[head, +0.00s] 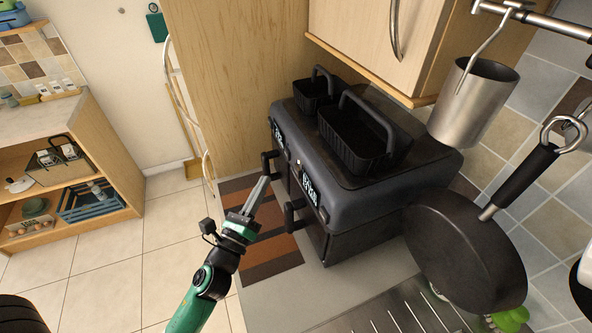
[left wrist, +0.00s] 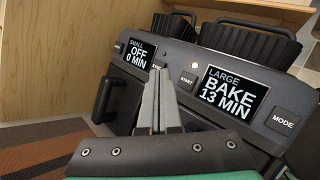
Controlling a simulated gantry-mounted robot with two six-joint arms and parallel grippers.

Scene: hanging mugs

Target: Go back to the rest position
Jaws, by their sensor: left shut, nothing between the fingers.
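My left gripper (head: 265,181) is in front of the dark double-drawer fryer (head: 360,207), its tips close to the front panel. In the left wrist view its two grey fingers (left wrist: 160,74) are together with nothing between them. The fingertips overlap the panel between the two displays, near a START button (left wrist: 188,79). I cannot tell whether they touch it. The small display (left wrist: 137,55) reads OFF, 0 MIN, and the large display (left wrist: 230,92) reads BAKE, 13 MIN. My right gripper is in neither view.
Two black baskets (head: 355,135) (head: 314,92) stand on the fryer. A striped mat (head: 270,255) lies in front of it. A black pan (head: 465,250) and a metal cup (head: 474,105) hang at the right. A wooden shelf (head: 110,150) stands at the left, with open tiled floor between.

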